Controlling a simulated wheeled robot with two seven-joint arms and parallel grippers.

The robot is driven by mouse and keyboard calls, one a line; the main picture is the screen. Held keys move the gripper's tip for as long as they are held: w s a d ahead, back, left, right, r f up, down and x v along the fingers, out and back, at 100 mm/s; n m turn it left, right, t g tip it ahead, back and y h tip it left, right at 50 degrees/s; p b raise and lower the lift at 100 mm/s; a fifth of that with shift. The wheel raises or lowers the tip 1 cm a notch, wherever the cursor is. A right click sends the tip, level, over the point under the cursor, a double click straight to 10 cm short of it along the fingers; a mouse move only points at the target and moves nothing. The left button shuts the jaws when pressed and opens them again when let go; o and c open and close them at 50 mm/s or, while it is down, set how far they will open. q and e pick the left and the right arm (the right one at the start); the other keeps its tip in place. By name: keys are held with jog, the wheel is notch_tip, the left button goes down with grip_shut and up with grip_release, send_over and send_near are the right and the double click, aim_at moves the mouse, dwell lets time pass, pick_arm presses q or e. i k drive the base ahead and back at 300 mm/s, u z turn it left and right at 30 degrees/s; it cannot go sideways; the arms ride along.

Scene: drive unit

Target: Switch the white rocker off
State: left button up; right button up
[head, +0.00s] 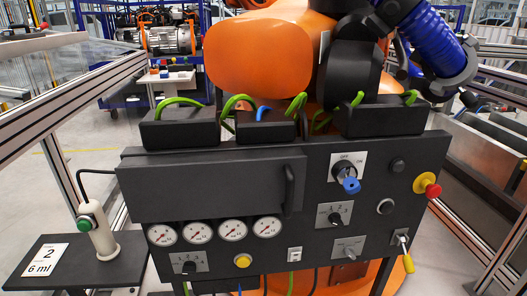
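The white rocker (294,254) is a small switch in a light plate low on the front of the black drive unit (315,216). It sits right of the yellow button and below the gauges. It is too small to tell which side is pressed in. Neither of my grippers shows in the head view, and nothing covers the rocker.
Several round gauges (232,231) sit above the rocker. Around it are a yellow button (243,261), a rotary knob (189,267), a blue-handled switch (350,184), a red mushroom button (432,190) and a yellow-tipped lever (408,263). A door handle (290,188) sticks out above.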

aim_at(295, 257)
jog(key=k, duration=1.35)
jog(key=u, duration=0.55)
jog(key=i, duration=1.85)
jog(key=z, duration=0.7)
